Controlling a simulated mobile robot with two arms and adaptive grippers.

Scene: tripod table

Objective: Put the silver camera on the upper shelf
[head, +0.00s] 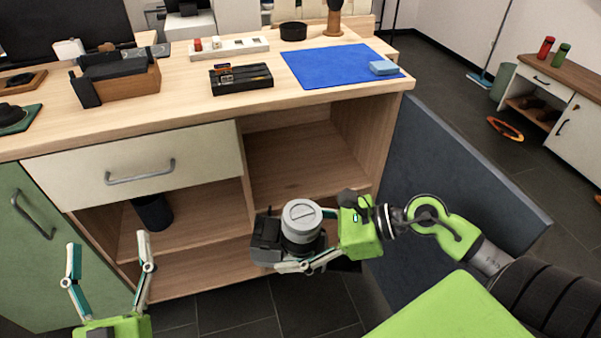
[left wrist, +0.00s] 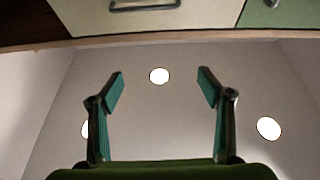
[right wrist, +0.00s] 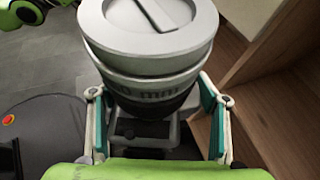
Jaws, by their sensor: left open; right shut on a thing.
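The silver camera (head: 302,222) has a grey lens with a silver cap and a dark body (head: 266,238). My right gripper (head: 312,240) is shut on it and holds it in front of the cabinet's open shelves. The lens and cap fill the upper middle of the right wrist view (right wrist: 150,50). The upper shelf (head: 290,178) is the open compartment under the tabletop at right; its visible floor is bare. My left gripper (head: 108,262) is open and empty, in front of the cabinet at lower left. Its spread fingers also show in the left wrist view (left wrist: 160,95).
A dark cylinder (head: 153,212) stands in the lower compartment at left. The tabletop holds a blue mat (head: 325,66), a black battery box (head: 240,79) and a wooden organizer (head: 120,80). A drawer (head: 140,162) is left of the upper shelf. A dark panel (head: 450,180) stands right of the cabinet.

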